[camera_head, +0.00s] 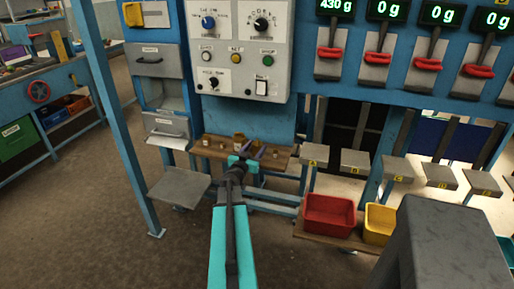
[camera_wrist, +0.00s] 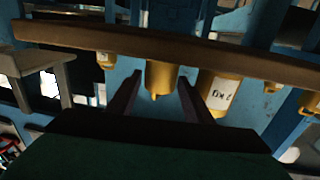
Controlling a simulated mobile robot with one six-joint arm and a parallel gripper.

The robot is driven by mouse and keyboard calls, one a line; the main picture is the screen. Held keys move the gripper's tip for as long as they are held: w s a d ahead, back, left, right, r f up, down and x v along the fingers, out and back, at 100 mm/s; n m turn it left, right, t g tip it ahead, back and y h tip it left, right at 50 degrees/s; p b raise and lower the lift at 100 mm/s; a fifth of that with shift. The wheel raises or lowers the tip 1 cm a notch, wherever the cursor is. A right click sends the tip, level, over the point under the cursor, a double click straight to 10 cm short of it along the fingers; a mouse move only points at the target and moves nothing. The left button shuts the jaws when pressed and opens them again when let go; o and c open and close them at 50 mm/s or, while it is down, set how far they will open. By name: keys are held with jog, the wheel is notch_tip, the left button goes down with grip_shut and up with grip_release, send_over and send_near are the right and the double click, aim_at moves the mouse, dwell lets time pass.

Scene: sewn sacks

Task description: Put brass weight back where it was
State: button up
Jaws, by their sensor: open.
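Several brass weights stand on a wooden shelf (camera_head: 281,158) below the grey control panel. In the wrist view, which appears upside down, the shelf (camera_wrist: 90,40) runs across the top. A brass weight (camera_wrist: 158,78) with a small knob shows between my gripper's fingertips (camera_wrist: 160,84). I cannot tell whether the fingers touch it. A larger labelled brass weight (camera_wrist: 221,92) stands beside it, close to one finger, with smaller weights (camera_wrist: 105,60) further out. In the head view my gripper (camera_head: 245,157) is open at the shelf and hides some weights.
Scale pans stand to the right, pan A (camera_head: 315,153) nearest the shelf; it looks empty. The leftmost display (camera_head: 335,7) reads 430 g, the others 0 g. A red bin (camera_head: 329,214) and a yellow bin (camera_head: 379,224) sit below. A blue post (camera_head: 118,120) stands left.

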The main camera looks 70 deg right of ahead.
jog(key=a+b, duration=0.3)
jog(key=a, duration=0.7)
jog(key=shift+w+a, duration=0.15)
jog(key=shift+w, duration=0.1)
dwell(0.7)
jog(key=w+a+f+n+y, duration=0.25)
jog(key=w+a+f, duration=0.25)
jog(key=a+f, duration=0.3)
jog(key=w+a+f+n+y, duration=0.2)
jog(key=w+a+f+y, duration=0.15)
jog(key=a+f, duration=0.45)
jog(key=w+a+f+n+y, duration=0.3)
jog(key=a+f+n+y, duration=0.1)
jog(key=a+f, duration=1.15)
jog(key=s+a+f+n+g+y, duration=0.1)
jog(key=s+a+f+n+y, duration=0.1)
jog(key=a, duration=1)
jog(key=s+a+f+n+g+y, duration=0.2)
jog(key=s+a+f, duration=0.4)
jog(key=a, duration=0.6)
jog(key=s+a+f+n+g+y, duration=0.1)
jog(key=s+a+f+n+y, duration=0.3)
jog(key=a, duration=0.8)
notch_tip(320, 180, down, 3)
jog(key=shift+s+r+n, duration=0.15)
jog(key=shift+s+n, duration=0.25)
jog(key=shift+n, duration=0.65)
